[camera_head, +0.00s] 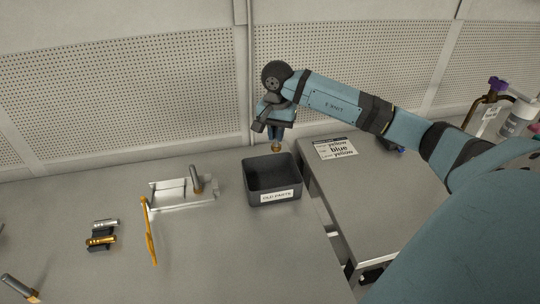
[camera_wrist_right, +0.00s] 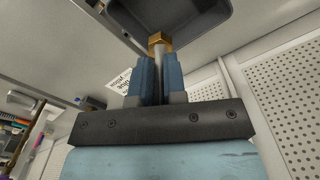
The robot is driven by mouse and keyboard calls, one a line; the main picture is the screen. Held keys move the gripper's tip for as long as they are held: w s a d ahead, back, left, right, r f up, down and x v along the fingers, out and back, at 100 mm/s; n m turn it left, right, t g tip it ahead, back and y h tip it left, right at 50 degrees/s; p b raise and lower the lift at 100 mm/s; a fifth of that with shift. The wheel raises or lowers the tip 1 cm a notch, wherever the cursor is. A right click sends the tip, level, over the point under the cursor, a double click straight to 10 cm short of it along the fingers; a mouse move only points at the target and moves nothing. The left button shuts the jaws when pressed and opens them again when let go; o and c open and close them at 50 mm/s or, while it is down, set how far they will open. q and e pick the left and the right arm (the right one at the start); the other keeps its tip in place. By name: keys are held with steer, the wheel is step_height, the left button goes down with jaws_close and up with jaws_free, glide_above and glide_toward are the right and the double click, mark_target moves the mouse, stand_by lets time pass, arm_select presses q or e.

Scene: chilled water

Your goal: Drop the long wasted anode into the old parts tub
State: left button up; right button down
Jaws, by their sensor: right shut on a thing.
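My right gripper (camera_head: 277,136) is shut on the anode (camera_head: 275,148), whose brass hex head shows below the fingers, just above the back rim of the old parts tub. In the right wrist view, the blue fingers (camera_wrist_right: 156,80) clamp a grey rod ending in a brass hex head (camera_wrist_right: 159,40). How long the rod is cannot be seen, as the fingers cover part of it. The dark, open tub (camera_head: 256,196) has an OLD PARTS label and looks empty. It also shows in the right wrist view (camera_wrist_right: 215,35) beyond the brass head. My left gripper is out of view.
Left of the tub, a light metal tray (camera_head: 170,204) holds an upright grey rod (camera_head: 196,179). A printed card (camera_head: 336,148) lies on the right-hand surface.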

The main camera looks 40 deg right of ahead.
mark_target(277, 145)
steer(key=shift+d+f, duration=0.2)
steer(key=shift+f, duration=0.15)
step_height(277, 145, down, 4)
steer(key=shift+r+b, duration=0.1)
steer(key=shift+b, duration=0.95)
steer(key=shift+f, duration=0.75)
steer(key=c, duration=1.1)
jaws_free()
steer(key=shift+r, duration=0.15)
step_height(277, 145, up, 14)
steer(key=shift+f+b, duration=0.15)
steer(key=shift+b, duration=0.45)
